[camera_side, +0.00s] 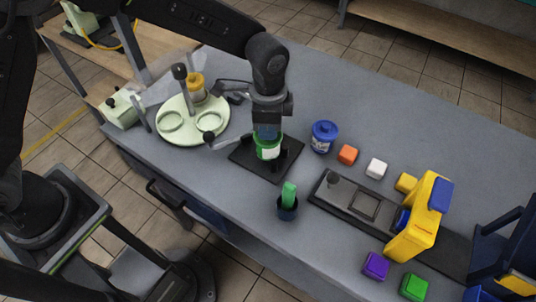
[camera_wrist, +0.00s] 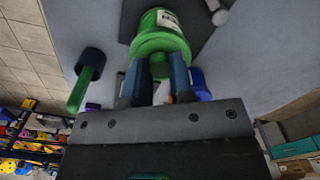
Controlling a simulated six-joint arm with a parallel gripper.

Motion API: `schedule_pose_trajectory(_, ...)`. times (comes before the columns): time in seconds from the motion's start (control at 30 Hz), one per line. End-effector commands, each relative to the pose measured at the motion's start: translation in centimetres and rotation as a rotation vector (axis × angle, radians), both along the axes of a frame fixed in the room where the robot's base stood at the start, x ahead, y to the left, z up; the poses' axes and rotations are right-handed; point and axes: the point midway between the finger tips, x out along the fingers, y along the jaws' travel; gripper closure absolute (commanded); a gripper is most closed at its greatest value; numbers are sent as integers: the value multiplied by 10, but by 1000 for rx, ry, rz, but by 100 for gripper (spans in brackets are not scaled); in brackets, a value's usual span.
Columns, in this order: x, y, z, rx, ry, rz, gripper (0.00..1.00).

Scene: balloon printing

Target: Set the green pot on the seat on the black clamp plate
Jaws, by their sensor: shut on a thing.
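A green pot (camera_side: 267,152) with a white label is upright over the black clamp plate (camera_side: 244,160) in the side view. My gripper (camera_side: 267,133) reaches down from above and is shut on the pot's upper part. The pot also shows in the wrist view (camera_wrist: 160,45), between my gripper's blue-grey fingers (camera_wrist: 157,85). Dark clamp parts stand beside the pot on the plate. The pot and gripper hide the seat, so I cannot tell whether the pot's base touches it.
A blue pot (camera_side: 324,136), an orange block (camera_side: 348,154) and a white block (camera_side: 376,168) lie to the right. A dark cup with a green-handled tool (camera_side: 289,196) stands in front. A pale round turntable (camera_side: 190,137) is at left. A yellow machine (camera_side: 424,218) stands at right.

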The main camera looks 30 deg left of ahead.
Motion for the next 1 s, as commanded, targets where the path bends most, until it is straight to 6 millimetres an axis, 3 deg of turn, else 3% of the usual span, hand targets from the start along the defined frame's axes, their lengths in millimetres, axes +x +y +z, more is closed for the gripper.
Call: schedule_pose_trajectory(1.0,0,0,-14,0,0,0,86)
